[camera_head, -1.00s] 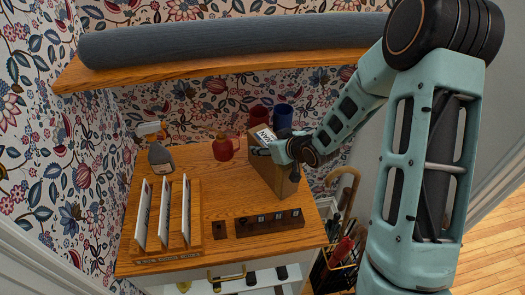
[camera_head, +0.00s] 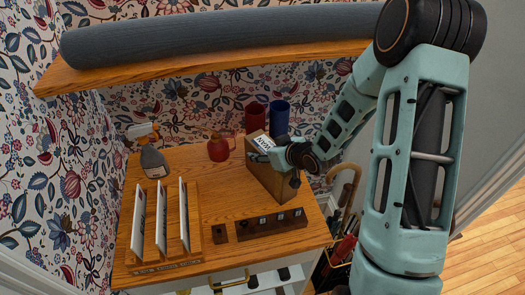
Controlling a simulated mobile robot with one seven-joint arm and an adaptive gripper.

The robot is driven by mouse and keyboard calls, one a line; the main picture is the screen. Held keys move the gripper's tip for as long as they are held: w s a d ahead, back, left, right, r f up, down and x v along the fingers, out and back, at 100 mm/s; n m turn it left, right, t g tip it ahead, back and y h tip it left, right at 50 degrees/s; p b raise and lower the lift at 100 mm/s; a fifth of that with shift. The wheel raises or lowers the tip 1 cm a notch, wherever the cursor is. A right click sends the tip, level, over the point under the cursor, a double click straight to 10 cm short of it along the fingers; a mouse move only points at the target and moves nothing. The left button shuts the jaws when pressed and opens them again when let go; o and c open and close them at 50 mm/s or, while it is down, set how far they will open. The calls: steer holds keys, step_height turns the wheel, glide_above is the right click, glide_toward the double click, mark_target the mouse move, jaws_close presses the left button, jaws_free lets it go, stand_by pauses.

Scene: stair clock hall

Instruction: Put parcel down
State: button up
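The parcel (camera_head: 262,176) is a brown cardboard box with a white printed label on its top. It stands on, or just above, the right part of the wooden tabletop (camera_head: 200,210); I cannot tell whether its base touches. My gripper (camera_head: 284,160) is at the parcel's upper right side, reaching in from the right. The fingers are mostly hidden by the wrist and the box, so their grip on the parcel does not show clearly.
A dark block with several square marks (camera_head: 270,224) lies in front of the parcel. A wooden rack with white upright cards (camera_head: 163,225), a spray bottle (camera_head: 153,160), a red jug (camera_head: 218,148), a red cup (camera_head: 256,117) and a blue cup (camera_head: 279,118) stand around. A shelf (camera_head: 190,72) hangs above.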

steer(key=o, duration=0.4)
steer(key=p+v, duration=0.1)
steer(key=v, duration=1.1)
steer(key=shift+w, duration=0.1)
